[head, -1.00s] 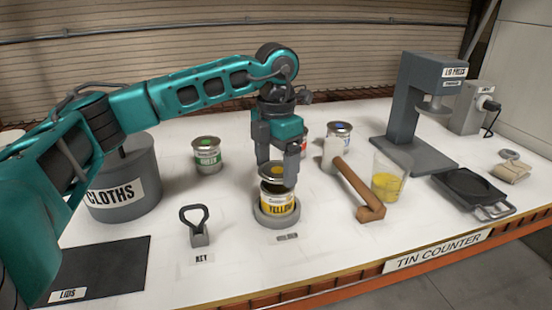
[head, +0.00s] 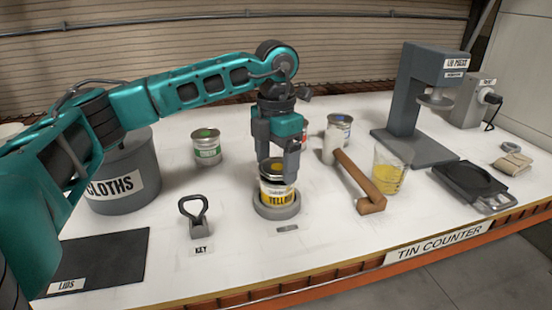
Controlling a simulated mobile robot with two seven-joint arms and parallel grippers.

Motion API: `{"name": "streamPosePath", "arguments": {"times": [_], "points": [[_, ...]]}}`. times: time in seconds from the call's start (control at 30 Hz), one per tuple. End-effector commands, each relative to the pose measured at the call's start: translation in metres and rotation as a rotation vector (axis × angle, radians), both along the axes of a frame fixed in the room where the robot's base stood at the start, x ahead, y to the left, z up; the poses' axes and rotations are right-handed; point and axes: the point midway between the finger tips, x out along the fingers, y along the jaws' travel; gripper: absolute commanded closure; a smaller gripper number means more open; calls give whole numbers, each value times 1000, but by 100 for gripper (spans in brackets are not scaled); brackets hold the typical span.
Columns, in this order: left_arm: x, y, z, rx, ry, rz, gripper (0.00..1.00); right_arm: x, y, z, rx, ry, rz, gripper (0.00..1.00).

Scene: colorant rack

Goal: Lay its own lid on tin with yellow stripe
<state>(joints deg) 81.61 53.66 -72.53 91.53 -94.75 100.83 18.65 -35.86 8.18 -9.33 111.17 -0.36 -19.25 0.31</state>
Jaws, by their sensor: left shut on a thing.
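The yellow-striped tin (head: 277,194) stands upright in a round grey holder (head: 277,211) near the middle front of the counter. Its label begins "YELL"; my finger covers part of it. My left gripper (head: 278,166) points down over the tin and is shut on a dark lid (head: 271,172) with a yellow mark on top. The lid is at the tin's mouth; I cannot tell whether it touches the rim. My right gripper is not in view.
A key on a stand (head: 199,220), a black lids mat (head: 100,262), a cloths bin (head: 125,185) and a green-labelled tin (head: 206,147) are left.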

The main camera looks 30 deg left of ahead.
Motion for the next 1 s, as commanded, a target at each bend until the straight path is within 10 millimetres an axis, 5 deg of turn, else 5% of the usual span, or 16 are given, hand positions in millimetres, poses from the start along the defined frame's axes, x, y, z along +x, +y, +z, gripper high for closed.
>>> {"name": "streamPosePath", "arguments": {"times": [0.47,0.5,0.6,0.7,1.0], "points": [[0,0,-9,0,0,-1,51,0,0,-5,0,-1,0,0],[0,0,-9,0,0,-1,17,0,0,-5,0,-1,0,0],[0,0,-9,0,0,-1,7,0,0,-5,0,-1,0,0],[0,0,-9,0,0,0,0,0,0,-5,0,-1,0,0],[0,0,-2,-1,-2,-1,0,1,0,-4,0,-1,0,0]]}}
